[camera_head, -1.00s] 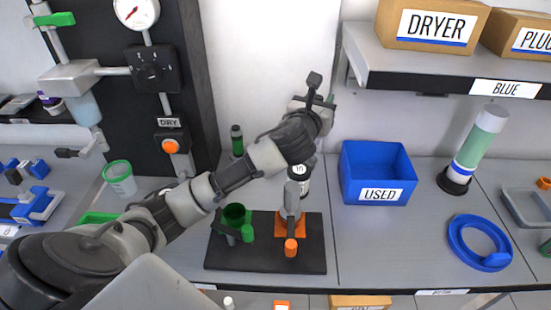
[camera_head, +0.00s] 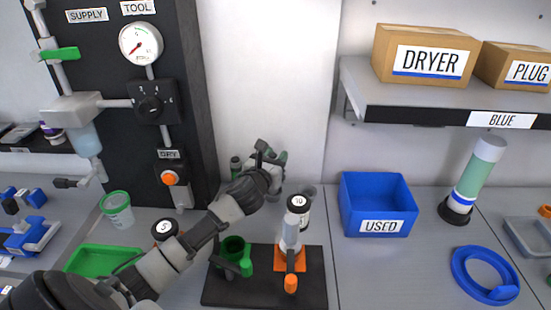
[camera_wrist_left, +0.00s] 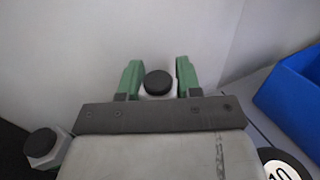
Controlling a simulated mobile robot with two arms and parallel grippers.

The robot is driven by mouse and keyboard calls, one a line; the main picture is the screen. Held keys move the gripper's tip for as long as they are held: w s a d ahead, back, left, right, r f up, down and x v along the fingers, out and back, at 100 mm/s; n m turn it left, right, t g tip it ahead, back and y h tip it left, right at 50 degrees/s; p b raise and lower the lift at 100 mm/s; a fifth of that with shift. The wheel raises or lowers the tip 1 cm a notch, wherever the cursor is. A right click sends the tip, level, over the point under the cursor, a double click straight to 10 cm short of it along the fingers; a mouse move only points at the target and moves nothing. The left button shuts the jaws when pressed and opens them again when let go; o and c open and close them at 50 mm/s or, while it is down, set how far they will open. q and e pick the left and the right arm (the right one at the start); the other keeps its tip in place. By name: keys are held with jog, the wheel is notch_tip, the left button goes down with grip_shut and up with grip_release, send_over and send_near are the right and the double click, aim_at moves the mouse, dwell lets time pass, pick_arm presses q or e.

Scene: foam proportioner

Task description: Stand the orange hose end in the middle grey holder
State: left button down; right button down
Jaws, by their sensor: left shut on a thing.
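My left gripper (camera_head: 277,160) is low in front of the back wall, behind the black base plate. In the left wrist view its green fingers (camera_wrist_left: 158,80) are shut on a pale grey piece with a round black top (camera_wrist_left: 158,84). The gripper and wrist mostly hide this piece in the head view. I cannot make out an orange hose end or a middle grey holder for certain. My right gripper is not in view.
A blue USED bin (camera_head: 378,190) stands to the right, below a shelf (camera_head: 450,95). A blue ring (camera_head: 484,275) lies on the bench.

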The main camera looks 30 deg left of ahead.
pick_arm(q)
jog(key=shift+f, duration=0.3)
jog(key=c, duration=0.8)
grip_release()
jog(key=shift+r, duration=0.4)
jog(key=s, duration=0.4)
jog(key=s+d, duration=0.1)
jog(key=s, duration=0.3)
jog(key=s+d+b, duration=0.1)
jog(key=s, duration=0.3)
jog(key=shift+f, duration=0.1)
